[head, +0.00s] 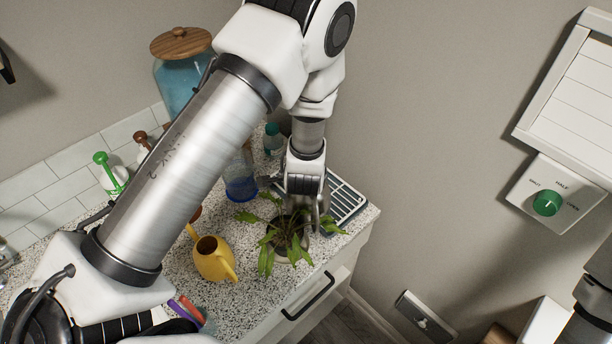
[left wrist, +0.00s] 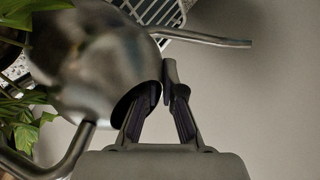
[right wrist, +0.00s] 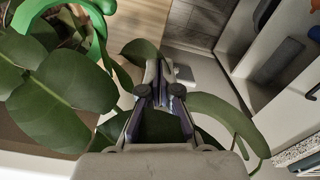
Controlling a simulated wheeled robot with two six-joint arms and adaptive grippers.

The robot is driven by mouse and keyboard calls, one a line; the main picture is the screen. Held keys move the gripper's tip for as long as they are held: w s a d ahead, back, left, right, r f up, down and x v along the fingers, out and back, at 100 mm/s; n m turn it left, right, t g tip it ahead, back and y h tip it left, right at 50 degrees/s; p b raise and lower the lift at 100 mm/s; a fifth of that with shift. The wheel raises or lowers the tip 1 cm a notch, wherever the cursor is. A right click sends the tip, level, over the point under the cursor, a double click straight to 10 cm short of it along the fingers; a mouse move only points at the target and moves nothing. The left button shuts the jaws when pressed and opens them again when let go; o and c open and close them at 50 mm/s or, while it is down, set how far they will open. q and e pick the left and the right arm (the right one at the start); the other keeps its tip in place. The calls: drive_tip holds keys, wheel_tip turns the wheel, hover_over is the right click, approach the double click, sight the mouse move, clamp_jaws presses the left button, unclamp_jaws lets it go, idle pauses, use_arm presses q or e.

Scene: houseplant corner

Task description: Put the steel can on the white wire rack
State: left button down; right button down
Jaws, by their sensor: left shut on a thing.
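The steel can (left wrist: 100,65) fills the left of the left wrist view, with its thin spout and curved handle showing. My left gripper (left wrist: 163,85) is shut on its rim. In the head view my left gripper (head: 304,190) points down at the back of the counter; only a sliver of the can (head: 324,203) shows beside it, behind the plant's leaves. The white wire rack (head: 346,197) lies just right of the gripper; a corner of it shows beyond the can in the left wrist view (left wrist: 158,10). My right gripper (right wrist: 158,68) is shut and empty among large leaves.
A potted plant (head: 288,235) stands close in front of the gripper. A yellow watering can (head: 213,259), a blue-based clear bottle (head: 240,183) and a large lidded jar (head: 182,75) stand to the left. The wall is close behind the rack.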

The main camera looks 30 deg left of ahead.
use_arm(q)
drive_tip(key=c, duration=1.3)
unclamp_jaws()
drive_tip(key=shift+a, duration=0.1)
